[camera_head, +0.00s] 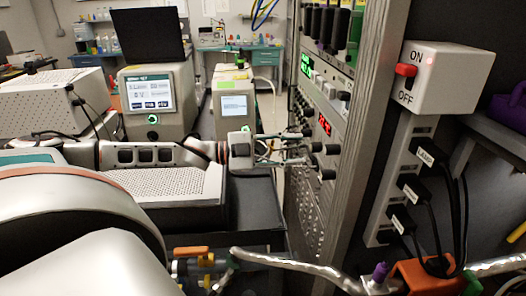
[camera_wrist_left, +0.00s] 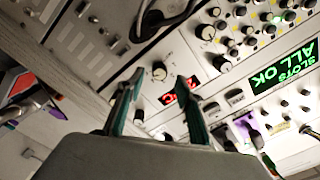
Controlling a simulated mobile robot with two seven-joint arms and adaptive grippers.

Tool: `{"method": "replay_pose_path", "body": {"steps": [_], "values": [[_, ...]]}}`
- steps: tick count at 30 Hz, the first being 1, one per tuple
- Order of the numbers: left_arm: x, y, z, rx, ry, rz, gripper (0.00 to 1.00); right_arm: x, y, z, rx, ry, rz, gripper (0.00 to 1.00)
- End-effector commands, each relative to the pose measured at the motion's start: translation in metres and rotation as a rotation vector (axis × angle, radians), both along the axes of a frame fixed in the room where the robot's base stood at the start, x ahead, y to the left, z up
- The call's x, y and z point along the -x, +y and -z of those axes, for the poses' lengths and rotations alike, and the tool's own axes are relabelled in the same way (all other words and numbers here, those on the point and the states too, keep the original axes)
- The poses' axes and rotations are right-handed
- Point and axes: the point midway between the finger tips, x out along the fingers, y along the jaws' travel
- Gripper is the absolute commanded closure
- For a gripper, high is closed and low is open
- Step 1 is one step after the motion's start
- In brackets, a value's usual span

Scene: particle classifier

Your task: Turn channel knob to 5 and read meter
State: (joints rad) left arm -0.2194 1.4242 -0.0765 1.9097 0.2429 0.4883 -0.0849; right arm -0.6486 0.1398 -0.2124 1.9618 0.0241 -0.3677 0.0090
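My left gripper (camera_head: 308,153) reaches in from the left to the front of the instrument rack. Its fingers are apart, with their tips close to the panel's black knobs; contact cannot be told. In the left wrist view the gripper (camera_wrist_left: 158,92) is open and nothing is held. A round knob (camera_wrist_left: 159,71) with a pale cap shows just beyond and between the fingertips. A small red digital display (camera_wrist_left: 180,93) is beside it, partly hidden by a finger; it also shows in the head view (camera_head: 324,124). Its digits and the channel label are not readable. My right gripper is not in view.
A green display (camera_wrist_left: 285,68) reads "SLOTS ALL OK". Rows of other knobs and sockets crowd the panel. A white ON/OFF switch box (camera_head: 445,78) and a power strip (camera_head: 398,180) with black plugs are right of the rack. A perforated box (camera_head: 165,187) stands below my left arm.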

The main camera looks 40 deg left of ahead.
Motion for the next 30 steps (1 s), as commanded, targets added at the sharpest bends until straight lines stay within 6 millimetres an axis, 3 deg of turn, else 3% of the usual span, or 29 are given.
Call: {"method": "replay_pose_path", "body": {"steps": [30], "values": [[0.029,0.023,0.001,0.002,-0.002,0.000,0.64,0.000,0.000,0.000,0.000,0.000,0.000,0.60]]}}
